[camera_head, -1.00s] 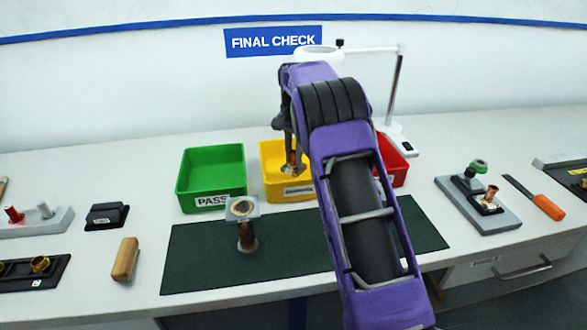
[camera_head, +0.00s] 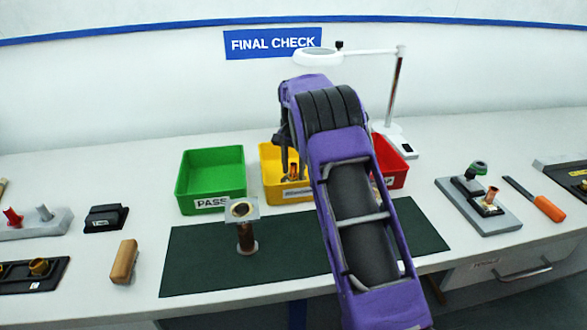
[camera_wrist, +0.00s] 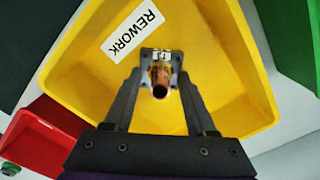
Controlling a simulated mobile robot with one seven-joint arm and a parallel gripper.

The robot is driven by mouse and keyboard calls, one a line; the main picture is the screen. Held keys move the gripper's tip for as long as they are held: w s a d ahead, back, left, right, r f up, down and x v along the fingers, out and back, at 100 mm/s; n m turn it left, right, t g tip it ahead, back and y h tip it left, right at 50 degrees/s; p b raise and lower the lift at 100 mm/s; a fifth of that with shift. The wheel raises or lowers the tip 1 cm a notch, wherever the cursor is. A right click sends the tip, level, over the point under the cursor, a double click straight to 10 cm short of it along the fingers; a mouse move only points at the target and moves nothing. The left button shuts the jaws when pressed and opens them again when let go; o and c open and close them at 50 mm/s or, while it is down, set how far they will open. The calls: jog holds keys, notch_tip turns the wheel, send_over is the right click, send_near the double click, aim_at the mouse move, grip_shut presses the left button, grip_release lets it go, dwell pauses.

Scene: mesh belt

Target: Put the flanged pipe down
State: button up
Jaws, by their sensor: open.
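A copper flanged pipe (camera_wrist: 160,76) with a square grey flange is inside the yellow bin (camera_wrist: 95,78) labelled REWORK. In the wrist view its open tube end faces the camera, with the flange beyond it. In the head view the pipe (camera_head: 293,172) shows only partly behind the bin's front wall. My gripper (camera_wrist: 159,88) is open, its two fingers reaching down into the bin on either side of the pipe, with gaps showing beside the tube. In the head view my gripper (camera_head: 290,150) is mostly hidden by my arm.
Another flanged pipe (camera_head: 245,235) stands flange-up on the dark green mat (camera_head: 200,270). A green PASS bin (camera_head: 212,203) is left of the yellow bin, and a red bin (camera_head: 397,170) right of it. A magnifier lamp (camera_head: 396,90) stands behind.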

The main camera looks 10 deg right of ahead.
aim_at(293, 171)
notch_tip(293, 171, up, 12)
jog(key=p, duration=0.1)
dwell(0.4)
jog(key=shift+r, duration=0.1)
